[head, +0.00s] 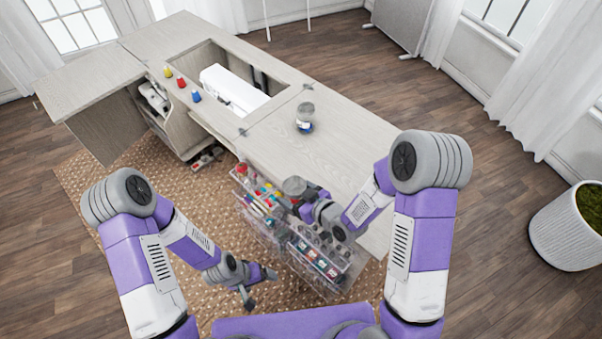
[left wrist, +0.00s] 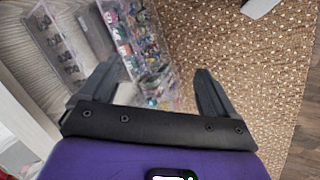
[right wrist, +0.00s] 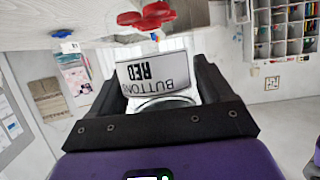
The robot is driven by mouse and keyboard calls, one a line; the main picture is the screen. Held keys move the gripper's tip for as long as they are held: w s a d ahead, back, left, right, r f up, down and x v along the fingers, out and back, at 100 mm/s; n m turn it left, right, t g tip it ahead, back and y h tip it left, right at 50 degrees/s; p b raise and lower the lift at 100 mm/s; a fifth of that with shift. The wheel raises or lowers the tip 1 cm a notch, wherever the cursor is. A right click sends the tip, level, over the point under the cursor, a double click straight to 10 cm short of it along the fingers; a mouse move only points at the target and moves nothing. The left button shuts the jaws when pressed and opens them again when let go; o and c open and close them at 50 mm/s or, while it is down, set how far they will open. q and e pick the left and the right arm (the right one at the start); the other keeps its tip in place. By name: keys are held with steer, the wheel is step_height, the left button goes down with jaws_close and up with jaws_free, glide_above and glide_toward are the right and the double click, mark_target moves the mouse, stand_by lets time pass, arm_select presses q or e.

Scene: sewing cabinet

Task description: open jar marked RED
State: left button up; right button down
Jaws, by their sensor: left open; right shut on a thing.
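The jar marked BUTTONS RED (right wrist: 150,72) is between the fingers of my right gripper (right wrist: 165,88), its label upside down in the right wrist view. In the head view this jar's grey lid (head: 294,186) shows above my right gripper (head: 304,205), beside the table edge and over the clear organizers. The lid is on, as far as I can tell. My left gripper (head: 262,284) is open and empty, low and to the left of the organizers. Its spread fingers (left wrist: 155,85) also show in the left wrist view.
Clear organizers with small supplies (head: 322,262) hang along the cabinet's near side. Another jar (head: 305,117) stands on the wooden tabletop (head: 345,145). A white sewing machine (head: 234,90) sits in the cabinet opening, with thread cones (head: 182,82) beside it. Much of the tabletop is clear.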

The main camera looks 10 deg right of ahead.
arm_select(q)
steer(key=w+d+r+m, duration=0.2)
steer(key=w+r+m, duration=0.2)
steer(key=w+m, duration=0.65)
steer(key=w+d+r+m+t+y, duration=0.15)
steer(key=w+d+r+m, duration=0.25)
steer(key=w+r+m, duration=0.95)
steer(key=m+g+y, duration=0.2)
steer(key=m+y, duration=0.1)
steer(key=m, duration=0.3)
glide_toward(297, 182)
steer(key=shift+s+a, duration=0.15)
steer(key=shift+a, duration=0.05)
steer(key=shift+s+f, duration=0.1)
steer(key=shift+f, duration=3.8)
steer(key=shift+c, duration=0.4)
steer(key=c, duration=1)
steer(key=n, duration=0.7)
steer(key=shift+w+r, duration=0.15)
steer(key=shift+w, duration=0.05)
steer(key=shift+c, duration=0.2)
